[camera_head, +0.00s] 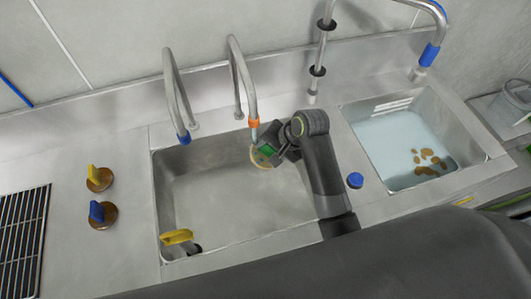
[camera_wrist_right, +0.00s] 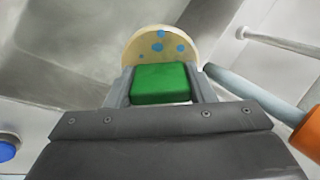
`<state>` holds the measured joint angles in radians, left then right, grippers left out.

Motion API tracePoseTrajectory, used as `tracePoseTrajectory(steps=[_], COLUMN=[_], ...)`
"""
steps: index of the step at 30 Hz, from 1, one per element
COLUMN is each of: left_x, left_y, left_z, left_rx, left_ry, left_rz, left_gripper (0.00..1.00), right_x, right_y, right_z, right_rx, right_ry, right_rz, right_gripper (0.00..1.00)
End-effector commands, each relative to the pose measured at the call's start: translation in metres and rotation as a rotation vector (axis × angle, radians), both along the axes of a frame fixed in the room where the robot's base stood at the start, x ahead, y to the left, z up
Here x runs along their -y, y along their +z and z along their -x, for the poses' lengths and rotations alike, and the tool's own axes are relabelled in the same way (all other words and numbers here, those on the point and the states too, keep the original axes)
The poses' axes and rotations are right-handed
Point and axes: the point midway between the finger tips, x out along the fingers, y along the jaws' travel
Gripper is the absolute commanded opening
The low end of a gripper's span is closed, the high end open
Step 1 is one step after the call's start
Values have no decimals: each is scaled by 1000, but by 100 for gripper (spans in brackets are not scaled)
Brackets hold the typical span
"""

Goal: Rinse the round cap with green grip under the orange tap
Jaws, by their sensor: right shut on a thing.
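The round cap (camera_head: 261,160) is a cream disc with a green grip (camera_head: 266,150). My right gripper (camera_head: 271,151) is shut on the green grip and holds the cap over the left basin, just below the orange-collared tap (camera_head: 254,122). In the right wrist view the green grip (camera_wrist_right: 161,84) sits between the fingers, and the cap's face (camera_wrist_right: 158,48) shows several blue spots. A pale blue-grey length runs from the orange collar (camera_wrist_right: 306,135) to beside the cap's edge; I cannot tell whether it is spout or water. My left gripper is out of view.
A blue-collared tap (camera_head: 183,138) stands left of the orange one. Two brown caps with yellow (camera_head: 93,174) and blue (camera_head: 96,211) grips lie on the left counter. A yellow-gripped piece (camera_head: 177,237) is at the basin's front-left. The right basin (camera_head: 385,138) holds bluish water with brown patches.

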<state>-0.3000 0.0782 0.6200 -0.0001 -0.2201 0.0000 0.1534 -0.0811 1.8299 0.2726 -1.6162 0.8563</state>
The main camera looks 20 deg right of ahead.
Motion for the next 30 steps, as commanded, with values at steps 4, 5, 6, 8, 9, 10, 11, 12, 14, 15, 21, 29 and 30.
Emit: tracePoseTrajectory(steps=[4, 5, 6, 8, 9, 10, 11, 12, 14, 15, 21, 29, 30], left_x=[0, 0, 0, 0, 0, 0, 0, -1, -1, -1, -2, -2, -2], left_y=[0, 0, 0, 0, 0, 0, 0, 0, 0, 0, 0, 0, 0], left_z=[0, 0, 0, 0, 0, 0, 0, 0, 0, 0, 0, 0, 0], left_rx=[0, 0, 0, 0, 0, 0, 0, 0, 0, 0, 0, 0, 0], left_ry=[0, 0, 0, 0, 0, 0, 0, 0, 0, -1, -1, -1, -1], left_rz=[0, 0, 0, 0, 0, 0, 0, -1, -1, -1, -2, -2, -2], left_gripper=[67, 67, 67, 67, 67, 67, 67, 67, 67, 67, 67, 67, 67], right_x=[3, 3, 3, 3, 3, 2, 2, 2, 0, -1, -5, -5, -5], right_y=[1, 1, 1, 1, 1, 1, 1, 1, 1, 1, 1, 1, 1], right_z=[-4, -4, -4, -4, -3, -3, -3, -2, -1, 0, 5, 5, 5], right_rx=[2, 2, 2, 3, 3, 3, 2, 2, 2, 2, 3, 3, 3], right_ry=[0, 0, 0, 0, 0, 0, 0, 0, 0, 0, -1, 0, 0], right_rz=[1, 1, 1, 0, 0, 0, -1, -1, -2, -2, -2, 0, 0], right_gripper=[17, 17, 17, 17, 17, 17, 17, 17, 17, 17, 17, 17, 17])
